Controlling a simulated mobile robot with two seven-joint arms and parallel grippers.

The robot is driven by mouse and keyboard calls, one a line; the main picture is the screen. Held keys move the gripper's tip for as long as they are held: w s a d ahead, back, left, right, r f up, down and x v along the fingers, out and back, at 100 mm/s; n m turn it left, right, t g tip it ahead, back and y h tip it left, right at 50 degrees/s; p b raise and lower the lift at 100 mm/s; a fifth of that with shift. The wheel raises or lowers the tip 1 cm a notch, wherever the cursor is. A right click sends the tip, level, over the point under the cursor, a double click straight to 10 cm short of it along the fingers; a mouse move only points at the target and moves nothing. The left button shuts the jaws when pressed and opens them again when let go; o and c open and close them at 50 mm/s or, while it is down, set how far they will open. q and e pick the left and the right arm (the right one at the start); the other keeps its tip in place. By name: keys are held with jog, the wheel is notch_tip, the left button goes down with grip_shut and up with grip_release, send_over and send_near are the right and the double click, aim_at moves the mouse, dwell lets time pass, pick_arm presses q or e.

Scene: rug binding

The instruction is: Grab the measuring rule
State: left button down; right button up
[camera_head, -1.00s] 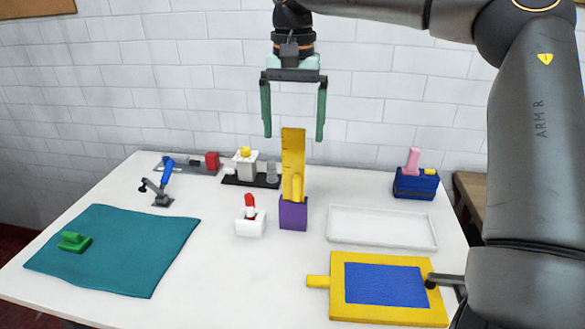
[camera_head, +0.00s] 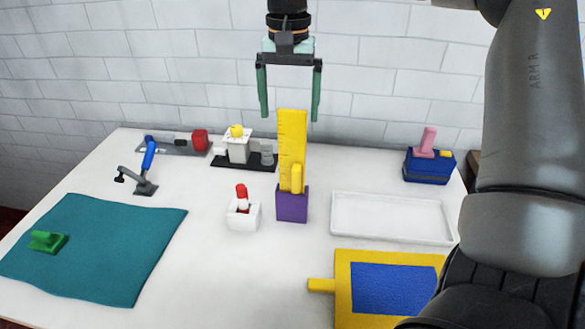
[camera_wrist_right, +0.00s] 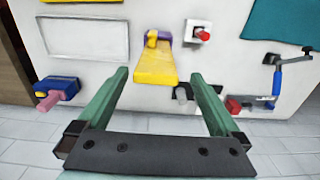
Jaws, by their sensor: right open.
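The measuring rule (camera_head: 292,140) is a tall yellow bar with tick marks. It stands upright in a purple holder (camera_head: 292,204), beside a shorter yellow piece (camera_head: 297,178). My right gripper (camera_head: 289,115) is open, pointing down, with its two green fingers to either side of the rule's top in the head view. In the right wrist view the rule (camera_wrist_right: 155,68) shows between and beyond the open fingers (camera_wrist_right: 160,78), with no contact visible. My left gripper is not in view.
A white block with a red-topped item (camera_head: 243,213) stands left of the holder. A white tray (camera_head: 392,237) and a yellow-framed blue pad (camera_head: 343,290) lie right. A teal cloth (camera_head: 100,250) lies left. A blue box (camera_head: 429,168) stands at the back right.

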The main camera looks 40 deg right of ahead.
aim_at(292, 137)
jog(key=shift+s+f, duration=0.15)
jog(key=shift+f, duration=1.65)
jog(key=shift+s+f, duration=0.1)
jog(key=shift+f, duration=1.65)
jog(key=shift+d, duration=0.1)
grip_shut()
jog(key=shift+r, duration=0.1)
